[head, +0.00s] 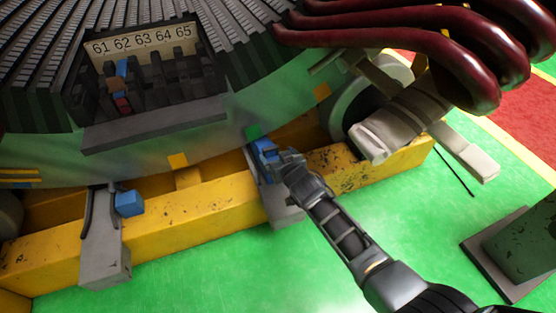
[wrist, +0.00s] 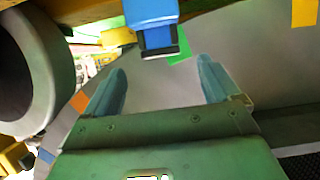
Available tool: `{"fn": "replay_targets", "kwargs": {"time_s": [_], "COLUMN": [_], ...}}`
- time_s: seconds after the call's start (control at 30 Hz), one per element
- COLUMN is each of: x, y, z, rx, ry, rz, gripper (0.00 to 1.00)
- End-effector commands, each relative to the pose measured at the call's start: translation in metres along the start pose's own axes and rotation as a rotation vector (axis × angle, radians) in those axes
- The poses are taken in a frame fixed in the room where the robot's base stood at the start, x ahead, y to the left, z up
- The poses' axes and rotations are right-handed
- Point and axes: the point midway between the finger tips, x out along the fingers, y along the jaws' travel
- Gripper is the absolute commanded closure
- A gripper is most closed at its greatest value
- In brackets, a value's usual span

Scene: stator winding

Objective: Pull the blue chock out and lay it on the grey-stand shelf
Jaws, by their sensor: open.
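A blue chock (head: 265,147) sits at the right-hand grey stand, under the green edge of the stator. In the wrist view the chock (wrist: 151,12) shows at the top centre, with a dark end facing down. My gripper (head: 283,160) is beside this chock in the head view and partly covers it and the stand. In the wrist view my gripper (wrist: 162,72) is open and empty, its two fingers apart and the chock beyond the gap between them. The right-hand grey stand (head: 286,213) shows below my gripper; its shelf is hard to make out.
A second blue block (head: 130,203) is at the left grey stand (head: 103,262). A yellow beam (head: 200,216) runs under the stator (head: 60,158). Dark red cables (head: 420,42) hang at upper right. A pale wrapped bundle (head: 395,125) lies right of my gripper. Green floor (head: 230,275) is open in front.

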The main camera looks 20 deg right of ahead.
Motion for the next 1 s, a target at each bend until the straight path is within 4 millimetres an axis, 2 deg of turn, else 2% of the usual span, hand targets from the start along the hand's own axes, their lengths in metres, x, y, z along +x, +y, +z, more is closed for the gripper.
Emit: {"fn": "replay_targets", "kwargs": {"time_s": [0.27, 0.7, 1.0], "x": [0.006, 0.064, 0.078], "y": [-0.001, -0.001, -0.001], "z": [0.002, 0.003, 0.0], "rx": [-0.002, -0.001, 0.0], "ry": [0.001, 0.001, 0.001], "rz": [-0.001, -0.001, -0.001], "gripper": [0.11, 0.11, 0.11]}}
